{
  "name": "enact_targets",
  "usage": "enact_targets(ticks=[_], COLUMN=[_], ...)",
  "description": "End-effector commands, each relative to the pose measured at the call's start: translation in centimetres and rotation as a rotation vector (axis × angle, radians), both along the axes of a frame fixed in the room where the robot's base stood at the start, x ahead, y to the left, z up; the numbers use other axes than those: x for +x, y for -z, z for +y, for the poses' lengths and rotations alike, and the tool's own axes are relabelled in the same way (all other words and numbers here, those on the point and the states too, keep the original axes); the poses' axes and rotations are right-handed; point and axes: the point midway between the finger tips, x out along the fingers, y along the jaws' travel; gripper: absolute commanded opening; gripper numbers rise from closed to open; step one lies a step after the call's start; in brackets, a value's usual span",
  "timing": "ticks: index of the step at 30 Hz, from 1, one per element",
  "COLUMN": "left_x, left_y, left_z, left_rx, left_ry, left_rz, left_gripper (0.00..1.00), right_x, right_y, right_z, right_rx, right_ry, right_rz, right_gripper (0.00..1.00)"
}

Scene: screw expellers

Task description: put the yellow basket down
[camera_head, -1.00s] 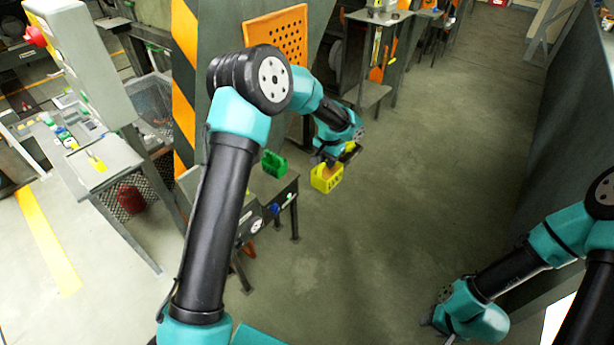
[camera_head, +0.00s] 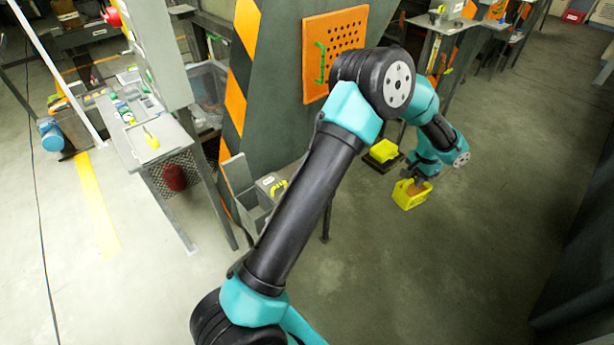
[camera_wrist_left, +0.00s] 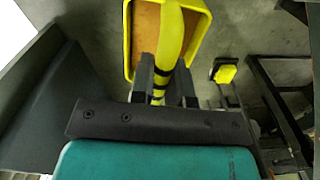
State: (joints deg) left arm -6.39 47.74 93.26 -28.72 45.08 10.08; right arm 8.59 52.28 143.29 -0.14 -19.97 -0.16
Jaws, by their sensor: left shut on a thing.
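The yellow basket (camera_head: 411,198) hangs over the floor in the head view, with brown contents inside. My left gripper (camera_head: 416,180) is above it, shut on its handle. In the left wrist view, the basket's yellow rim (camera_wrist_left: 129,42) is at the top, and its handle (camera_wrist_left: 168,45) runs down between the fingers of my left gripper (camera_wrist_left: 163,90). The basket's underside is hidden. My right gripper is out of view.
A yellow object (camera_head: 383,151) sits on a low dark stand, left of the basket; it also shows in the left wrist view (camera_wrist_left: 226,74). An orange perforated panel (camera_head: 347,38) is behind my arm. Open floor (camera_head: 480,235) lies right of the basket.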

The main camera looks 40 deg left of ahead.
Motion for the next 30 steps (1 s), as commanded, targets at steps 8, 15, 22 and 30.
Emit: enact_targets(ticks=[8,15,22,30], left_x=[0.4,0.1,-1.2,-4.1], left_y=[0.9,2.3,3.6,4.9], left_z=[5.5,13.8,22.0,31.5], left_rx=[-0.008,-0.017,-0.020,-0.016], left_ry=[0.144,0.382,0.618,0.895], left_rz=[0.000,-0.001,-0.005,-0.009], left_gripper=[0.00,0.00,0.00,0.00], right_x=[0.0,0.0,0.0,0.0], right_y=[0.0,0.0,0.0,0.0], right_z=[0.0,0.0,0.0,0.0], right_rx=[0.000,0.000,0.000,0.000], right_ry=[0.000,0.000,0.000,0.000], right_rz=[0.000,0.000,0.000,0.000], right_gripper=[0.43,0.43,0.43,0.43])
